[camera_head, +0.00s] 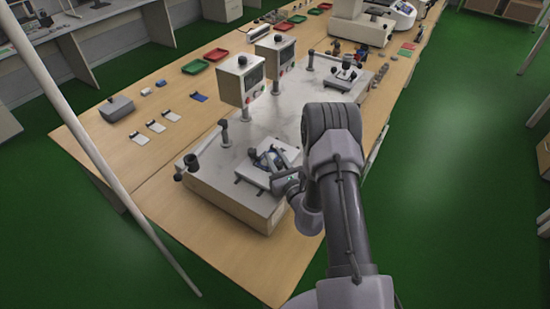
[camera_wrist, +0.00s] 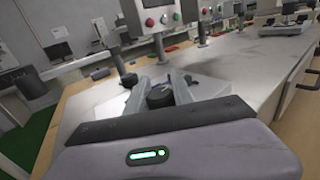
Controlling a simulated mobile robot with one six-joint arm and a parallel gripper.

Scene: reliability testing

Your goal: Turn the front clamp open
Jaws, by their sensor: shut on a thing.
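The front clamp sits on a light plate (camera_head: 246,171) on the near testing station, in the middle of the head view. My gripper (camera_head: 272,163) reaches it from the right, low over the plate. In the wrist view, the two grey fingers of my gripper (camera_wrist: 160,84) stand on either side of a black round part of the front clamp (camera_wrist: 160,96). The gripper is shut on this clamp. The fingers and my gripper body hide part of the clamp, so its exact handle angle cannot be told.
A control box (camera_head: 240,78) on a post stands behind the clamp, with a second box (camera_head: 275,55) beyond. A post with an arm (camera_head: 222,132) stands left. Another clamp (camera_head: 346,72) is on the far station. Green floor (camera_head: 440,200) is free at right.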

